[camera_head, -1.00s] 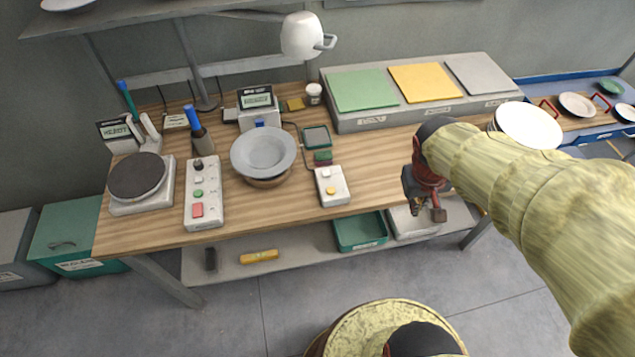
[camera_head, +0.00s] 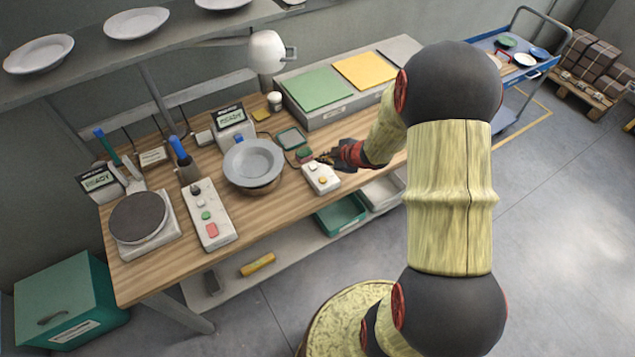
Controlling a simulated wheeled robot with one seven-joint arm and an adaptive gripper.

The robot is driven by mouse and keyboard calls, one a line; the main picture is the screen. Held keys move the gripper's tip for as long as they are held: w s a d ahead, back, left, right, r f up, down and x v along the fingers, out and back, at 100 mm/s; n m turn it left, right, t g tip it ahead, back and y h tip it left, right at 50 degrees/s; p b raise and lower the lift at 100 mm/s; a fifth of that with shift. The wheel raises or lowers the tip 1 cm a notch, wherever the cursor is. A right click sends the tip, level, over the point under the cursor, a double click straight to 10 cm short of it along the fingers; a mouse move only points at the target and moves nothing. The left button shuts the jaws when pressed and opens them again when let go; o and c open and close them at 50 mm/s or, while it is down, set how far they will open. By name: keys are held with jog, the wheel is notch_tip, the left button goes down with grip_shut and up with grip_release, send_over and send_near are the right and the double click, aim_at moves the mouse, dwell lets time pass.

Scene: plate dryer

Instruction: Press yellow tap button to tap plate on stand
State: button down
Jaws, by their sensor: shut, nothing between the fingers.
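A grey plate (camera_head: 253,160) rests on a round brown stand (camera_head: 262,188) in the middle of the wooden bench. To its right is a small white control box (camera_head: 330,187) with a yellow button (camera_head: 323,181) near its front and a white button (camera_head: 313,167) behind it. My gripper (camera_head: 322,157) is shut and empty. It points left from the right side, close to the back end of the control box. Its fingertips are small and dark here, and I cannot tell whether they touch anything. The yellow button is in clear view.
A larger button panel (camera_head: 211,222) and a hot plate (camera_head: 140,217) stand to the left. A green pad (camera_head: 291,139) and a READY display (camera_head: 231,118) are behind. A raised block with coloured mats (camera_head: 319,97) lies at the back right. The bench front has open floor.

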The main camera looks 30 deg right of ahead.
jog(key=shift+w+a+r+y, duration=0.25)
jog(key=shift+a+r+y, duration=0.05)
jog(key=shift+a+r, duration=0.1)
jog(key=shift+d+f, duration=0.1)
jog(key=shift+f, duration=0.1)
jog(key=b, duration=0.7)
send_over(321, 181)
notch_tip(321, 181, down, 7)
jog(key=shift+r, duration=0.1)
jog(key=shift+f+b, duration=0.6)
jog(key=shift+f, duration=0.25)
jog(key=shift+f, duration=0.15)
jog(key=shift+f, duration=0.3)
jog(key=shift+f+b, duration=0.45)
jog(key=shift+b, duration=0.05)
dwell(0.9)
jog(key=shift+r, duration=0.1)
jog(key=shift+r+p, duration=0.8)
jog(key=shift+p, duration=0.15)
